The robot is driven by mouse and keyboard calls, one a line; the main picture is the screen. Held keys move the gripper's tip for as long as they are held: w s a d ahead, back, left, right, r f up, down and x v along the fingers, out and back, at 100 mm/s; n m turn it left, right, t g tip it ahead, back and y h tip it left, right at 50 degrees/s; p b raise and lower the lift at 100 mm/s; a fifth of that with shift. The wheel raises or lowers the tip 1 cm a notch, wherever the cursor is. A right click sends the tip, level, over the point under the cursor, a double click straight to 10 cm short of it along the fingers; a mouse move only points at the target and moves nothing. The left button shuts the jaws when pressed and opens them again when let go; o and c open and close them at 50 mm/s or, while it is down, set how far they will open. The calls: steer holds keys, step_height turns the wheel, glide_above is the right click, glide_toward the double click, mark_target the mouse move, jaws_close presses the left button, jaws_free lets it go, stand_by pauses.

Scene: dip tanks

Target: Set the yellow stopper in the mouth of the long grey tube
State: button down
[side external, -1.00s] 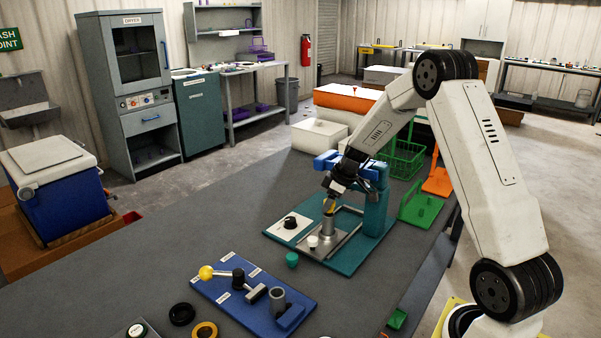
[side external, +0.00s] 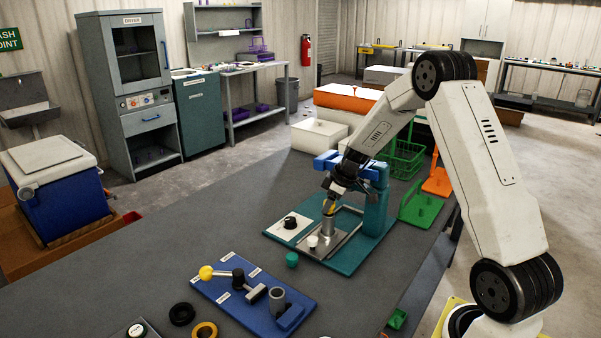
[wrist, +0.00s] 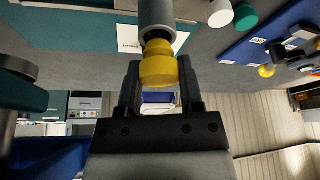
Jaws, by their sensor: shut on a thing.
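My gripper (wrist: 158,78) is shut on the yellow stopper (wrist: 158,66); in the side view the stopper (side external: 328,208) shows below the gripper's dark fingers. The long grey tube (side external: 328,226) stands upright on the metal plate of the teal fixture, directly under the stopper. In the wrist view the tube (wrist: 155,12) runs down from the top edge, and part of its dark mouth shows beside the stopper's narrow end. The stopper is at the mouth, lined up closely with it. I cannot tell whether its tip is inside or just above.
The teal fixture (side external: 347,265) has a column and blue clamp behind the tube. A white stopper (side external: 313,241) stands close in front of the tube, and a green stopper (side external: 292,259) beside the fixture. A blue board (side external: 240,302) with a yellow-knobbed lever lies nearer.

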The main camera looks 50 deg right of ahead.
steer(key=shift+f, duration=0.7)
stand_by(1.1)
stand_by(0.5)
jaws_free()
steer(key=shift+r, duration=0.1)
steer(key=shift+r, duration=3.95)
